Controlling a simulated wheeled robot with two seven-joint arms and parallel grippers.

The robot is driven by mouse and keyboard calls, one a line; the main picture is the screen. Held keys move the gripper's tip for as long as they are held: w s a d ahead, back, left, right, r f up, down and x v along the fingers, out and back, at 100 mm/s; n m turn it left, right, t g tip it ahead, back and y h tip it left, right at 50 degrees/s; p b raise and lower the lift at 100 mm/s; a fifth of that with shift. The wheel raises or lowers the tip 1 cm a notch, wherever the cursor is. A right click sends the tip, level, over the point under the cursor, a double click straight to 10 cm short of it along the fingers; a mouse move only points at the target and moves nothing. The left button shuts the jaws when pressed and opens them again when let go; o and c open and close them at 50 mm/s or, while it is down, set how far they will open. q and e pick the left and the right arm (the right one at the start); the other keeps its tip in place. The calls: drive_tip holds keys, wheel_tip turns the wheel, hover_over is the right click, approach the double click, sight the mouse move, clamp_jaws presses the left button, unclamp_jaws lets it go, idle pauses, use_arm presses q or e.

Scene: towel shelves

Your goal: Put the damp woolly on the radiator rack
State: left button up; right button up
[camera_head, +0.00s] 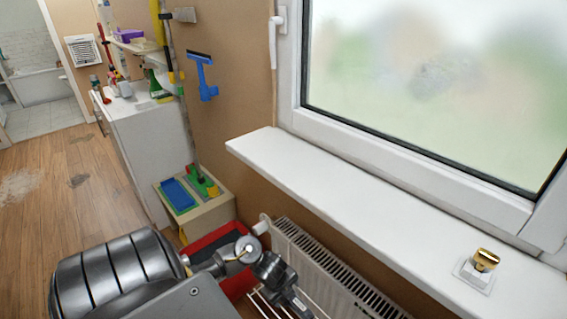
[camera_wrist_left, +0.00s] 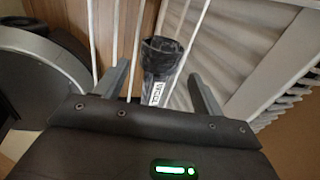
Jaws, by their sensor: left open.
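My left gripper (camera_wrist_left: 158,70) is open in the left wrist view, with one finger on each side. A dark mottled tube with a flared open end and a white label (camera_wrist_left: 161,60) shows between the fingers; I cannot tell if it touches them or what it is. White rods (camera_wrist_left: 92,35), probably of the radiator rack, run behind it. Similar white rods (camera_head: 258,304) show low in the head view, beside the white radiator (camera_head: 335,270). I cannot make out the damp woolly. My right gripper is not in view.
A white windowsill (camera_head: 330,195) juts out above the radiator and carries a small gold-topped item (camera_head: 485,260). A red container (camera_head: 212,246) and a wooden box with blue and green items (camera_head: 207,215) stand left of the radiator. Wooden floor is open at the left.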

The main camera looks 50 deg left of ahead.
use_arm(q)
drive_tip(key=p+v, duration=0.3)
drive_tip(key=v, duration=0.5)
drive_tip(key=shift+r+p, duration=0.3)
drive_tip(key=shift+p, duration=0.1)
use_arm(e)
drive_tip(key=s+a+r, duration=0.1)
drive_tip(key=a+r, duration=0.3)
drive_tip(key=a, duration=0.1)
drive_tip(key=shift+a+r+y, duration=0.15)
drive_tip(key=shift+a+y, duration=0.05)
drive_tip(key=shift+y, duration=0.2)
use_arm(q)
drive_tip(key=shift+s, duration=0.1)
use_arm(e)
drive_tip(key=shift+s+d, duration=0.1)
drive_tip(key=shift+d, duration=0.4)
